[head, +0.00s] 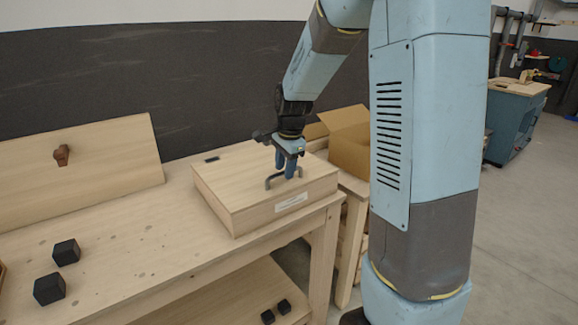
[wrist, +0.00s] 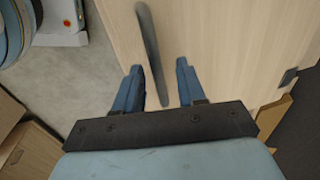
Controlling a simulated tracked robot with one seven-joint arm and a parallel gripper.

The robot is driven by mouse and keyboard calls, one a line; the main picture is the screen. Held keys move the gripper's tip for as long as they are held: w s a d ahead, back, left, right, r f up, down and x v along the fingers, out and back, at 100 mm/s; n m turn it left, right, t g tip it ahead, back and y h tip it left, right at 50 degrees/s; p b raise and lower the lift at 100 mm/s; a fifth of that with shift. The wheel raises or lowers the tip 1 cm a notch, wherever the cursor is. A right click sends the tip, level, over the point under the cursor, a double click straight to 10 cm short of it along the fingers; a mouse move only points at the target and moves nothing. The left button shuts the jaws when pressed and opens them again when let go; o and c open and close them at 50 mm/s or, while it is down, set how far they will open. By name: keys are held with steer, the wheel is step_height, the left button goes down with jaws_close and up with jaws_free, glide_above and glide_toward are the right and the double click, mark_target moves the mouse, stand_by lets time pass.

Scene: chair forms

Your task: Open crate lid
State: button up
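The wooden crate (head: 240,217) stands on the workbench with its lid (head: 230,175) shut flat. The lid shows up close in the wrist view (wrist: 225,45). A grey bar handle (head: 269,183) sits near the lid's front right part. My gripper (head: 289,170) is right at the handle, pointing down. In the wrist view its two blue fingers (wrist: 161,82) are apart, with the handle (wrist: 148,40) running into the gap between them. I cannot tell whether either finger touches the handle. Part of the handle is hidden behind the fingers in the head view.
A wooden panel with a brown knob (head: 62,155) leans at the back left of the workbench (head: 130,250). Two black cubes (head: 66,252) lie on the left of the bench, two more on its lower shelf. An open cardboard box (head: 350,150) stands behind the crate to the right.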

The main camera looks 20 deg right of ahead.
steer(key=shift+c, duration=0.5)
steer(key=c, duration=0.6)
steer(key=shift+r, duration=0.1)
jaws_close()
